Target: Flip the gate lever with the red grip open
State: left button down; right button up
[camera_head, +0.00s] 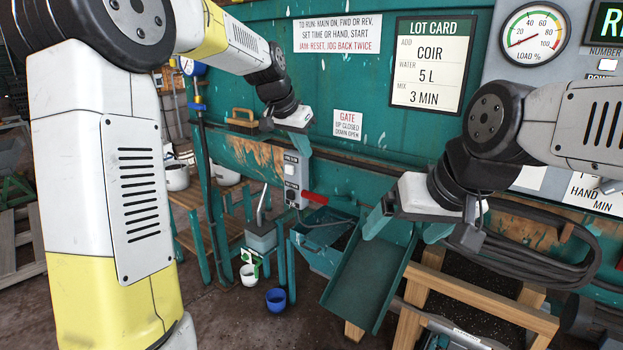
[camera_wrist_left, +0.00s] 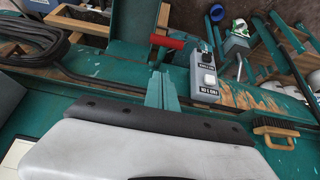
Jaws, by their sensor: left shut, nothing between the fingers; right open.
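The red grip (camera_head: 314,198) of the gate lever shows in the head view, low on the teal machine, above a chute and beside a grey switch box. It also shows in the left wrist view (camera_wrist_left: 168,42), just beyond my fingertips. My left gripper (camera_head: 300,126) is shut and empty; in the head view it is above the grip and apart from it. Its closed fingers show in the left wrist view (camera_wrist_left: 160,88). The lever's arm is hard to make out. My right gripper (camera_head: 408,230) is open and empty, right of the grip and over the chute.
A sign (camera_head: 348,124) reads gate up closed, down open. The grey switch box (camera_head: 296,180) stands close left of the grip. The teal chute (camera_head: 365,275) slopes below. A brush (camera_head: 242,119) rests on a ledge at left. A blue pot (camera_head: 276,299) stands on the floor.

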pick_arm(q)
jog(key=shift+w+d, duration=0.1)
jog(key=shift+w, duration=0.2)
jog(key=shift+f, duration=0.1)
send_over(314, 197)
jog(key=f, duration=0.8)
jog(key=shift+w+d+f, duration=0.3)
jog(key=shift+w+f, duration=0.1)
jog(key=f, duration=0.3)
jog(key=shift+s+a, duration=0.3)
jog(key=shift+s, duration=0.05)
jog(key=shift+f, duration=0.3)
jog(key=shift+f, duration=0.1)
